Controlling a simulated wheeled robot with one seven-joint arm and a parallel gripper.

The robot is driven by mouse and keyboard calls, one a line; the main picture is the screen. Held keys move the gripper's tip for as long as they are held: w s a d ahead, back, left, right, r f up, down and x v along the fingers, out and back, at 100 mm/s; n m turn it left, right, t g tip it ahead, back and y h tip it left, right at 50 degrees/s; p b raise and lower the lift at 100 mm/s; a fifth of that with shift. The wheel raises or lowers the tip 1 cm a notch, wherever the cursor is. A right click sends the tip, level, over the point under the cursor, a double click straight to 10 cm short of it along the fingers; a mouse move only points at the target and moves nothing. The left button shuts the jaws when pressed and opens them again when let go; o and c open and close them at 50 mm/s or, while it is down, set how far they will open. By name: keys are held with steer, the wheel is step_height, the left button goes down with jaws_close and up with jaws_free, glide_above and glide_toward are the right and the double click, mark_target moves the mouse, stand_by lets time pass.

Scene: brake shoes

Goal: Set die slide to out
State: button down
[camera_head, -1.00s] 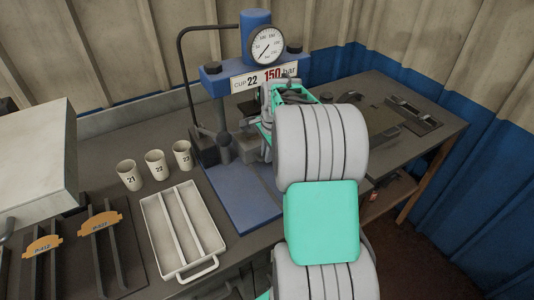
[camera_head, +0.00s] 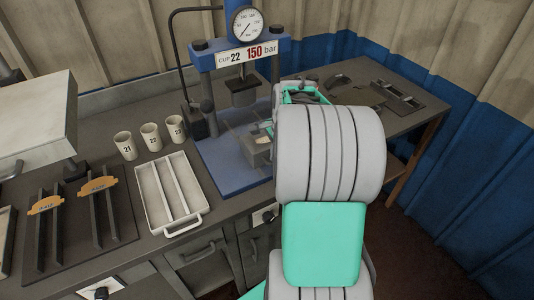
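The blue press (camera_head: 232,178) stands on the bench, with a gauge (camera_head: 244,24) on top and a sign reading "CUP 22 150 bar" (camera_head: 252,51). A dark ram (camera_head: 243,92) hangs above its base. A grey block (camera_head: 257,153), which looks like the die slide, sits on the base below and slightly right of the ram. Its right side is hidden behind my arm. My gripper (camera_head: 279,106) is at the right side of the press, close to the block. My own arm covers most of it, and its fingertips cannot be made out.
Cups marked 21 (camera_head: 125,146), 22 (camera_head: 151,137) and 23 (camera_head: 176,129) stand left of the press. A white divided tray (camera_head: 148,190) lies in front of them. Dark racks (camera_head: 62,238) are at the left. Dark fixtures (camera_head: 397,96) lie on the bench at the right.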

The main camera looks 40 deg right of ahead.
steer(key=shift+s+f, duration=0.1)
steer(key=shift+s, duration=0.15)
steer(key=c, duration=1.5)
jaws_free()
steer(key=r, duration=0.2)
steer(key=s+r, duration=0.1)
steer(key=r, duration=0.4)
steer(key=shift+s+a+r+b, duration=0.1)
steer(key=shift+s+r+b, duration=0.2)
steer(key=shift+r, duration=0.1)
